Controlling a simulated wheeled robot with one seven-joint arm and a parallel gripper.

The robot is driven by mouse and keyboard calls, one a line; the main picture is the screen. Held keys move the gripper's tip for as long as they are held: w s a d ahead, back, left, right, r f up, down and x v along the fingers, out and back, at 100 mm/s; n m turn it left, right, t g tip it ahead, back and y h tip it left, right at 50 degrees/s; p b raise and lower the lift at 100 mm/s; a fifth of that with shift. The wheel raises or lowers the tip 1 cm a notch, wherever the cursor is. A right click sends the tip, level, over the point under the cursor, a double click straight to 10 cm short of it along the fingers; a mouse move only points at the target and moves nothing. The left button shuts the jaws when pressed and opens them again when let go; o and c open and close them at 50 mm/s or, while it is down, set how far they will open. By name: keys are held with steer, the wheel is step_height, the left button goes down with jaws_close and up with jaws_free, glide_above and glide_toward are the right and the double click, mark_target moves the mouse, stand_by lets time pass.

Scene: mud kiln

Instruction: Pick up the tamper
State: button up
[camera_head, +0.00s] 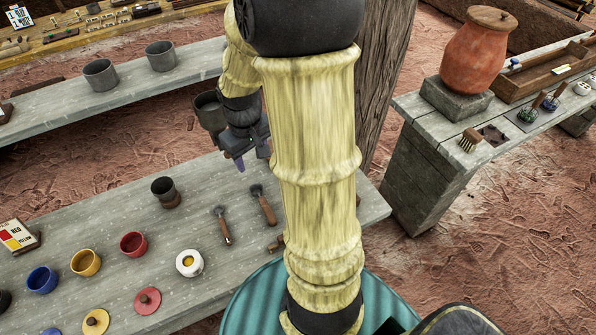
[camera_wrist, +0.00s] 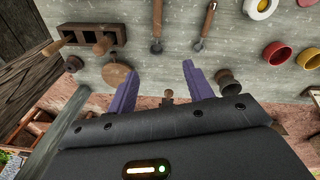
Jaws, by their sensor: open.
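I cannot tell for sure which thing is the tamper. In the wrist view a round wooden disc (camera_wrist: 118,80) lies on the grey table left of my gripper (camera_wrist: 160,67); it may be the tamper. A small brown knob-like piece (camera_wrist: 168,97) shows between the fingers, partly hidden by the gripper body. My gripper is open, with purple fingers apart and nothing clearly held. In the head view it hangs above the table's back edge (camera_head: 240,160), partly hidden by my arm. Two wooden-handled tools, a larger (camera_head: 263,203) and a smaller (camera_head: 222,225), lie on the table.
A wooden block with peg handles (camera_wrist: 85,35) lies near the disc. A dark cup (camera_head: 163,190) stands left of the tools. Red (camera_head: 133,244), yellow (camera_head: 86,262) and blue (camera_head: 42,279) pots and a white pot (camera_head: 189,263) stand in front. A wooden post (camera_head: 385,80) rises behind my arm.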

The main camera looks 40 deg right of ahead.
steer(key=d+f+g, duration=0.1)
steer(key=d, duration=1.4)
steer(key=shift+w+d+y, duration=0.25)
steer(key=shift+w+y, duration=0.05)
steer(key=shift+w, duration=0.15)
steer(key=shift+f, duration=0.15)
step_height(320, 180, down, 12)
steer(key=shift+f+p, duration=0.1)
steer(key=shift+p, duration=0.2)
steer(key=f, duration=0.5)
steer(key=shift+a+p, duration=0.2)
steer(key=shift+p, duration=0.2)
